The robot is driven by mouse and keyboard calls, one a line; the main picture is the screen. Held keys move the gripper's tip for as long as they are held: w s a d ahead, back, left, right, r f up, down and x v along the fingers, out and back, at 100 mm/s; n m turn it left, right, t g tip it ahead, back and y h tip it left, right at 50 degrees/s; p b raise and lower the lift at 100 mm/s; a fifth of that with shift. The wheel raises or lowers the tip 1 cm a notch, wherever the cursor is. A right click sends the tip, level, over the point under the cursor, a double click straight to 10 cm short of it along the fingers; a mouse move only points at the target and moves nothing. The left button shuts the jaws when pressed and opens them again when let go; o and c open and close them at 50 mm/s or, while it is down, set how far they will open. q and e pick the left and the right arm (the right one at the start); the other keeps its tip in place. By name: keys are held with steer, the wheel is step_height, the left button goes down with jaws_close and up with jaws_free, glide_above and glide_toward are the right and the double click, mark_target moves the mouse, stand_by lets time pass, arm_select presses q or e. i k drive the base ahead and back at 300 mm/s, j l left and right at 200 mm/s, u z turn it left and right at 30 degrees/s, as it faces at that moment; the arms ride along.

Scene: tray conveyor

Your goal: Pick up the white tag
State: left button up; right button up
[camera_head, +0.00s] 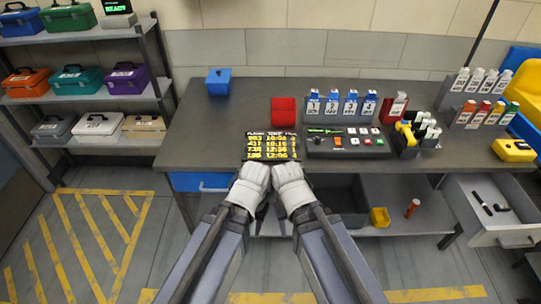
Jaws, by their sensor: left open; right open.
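I cannot pick out a single white tag for certain. Small white pieces (423,124) stand in a dark holder (408,147) on the counter's right part, beside yellow ones. Several blue-topped holders with white numbered faces (313,105) stand in a row behind a dark control panel (345,148). My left gripper (262,207) and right gripper (281,210) are side by side at the counter's front edge, low in the middle. Both are open and hold nothing visible. Their fingers are small and partly hidden by my white wrists. Both are well apart from the white pieces.
A black display (271,146) with yellow text stands just beyond my wrists. A red bin (284,110) and a blue box (218,82) are on the counter (190,125). Bottle racks stand at right. An open drawer (517,237) juts out at lower right. Shelves with toolboxes are at left.

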mark_target(504, 82)
steer(key=z, duration=1.4)
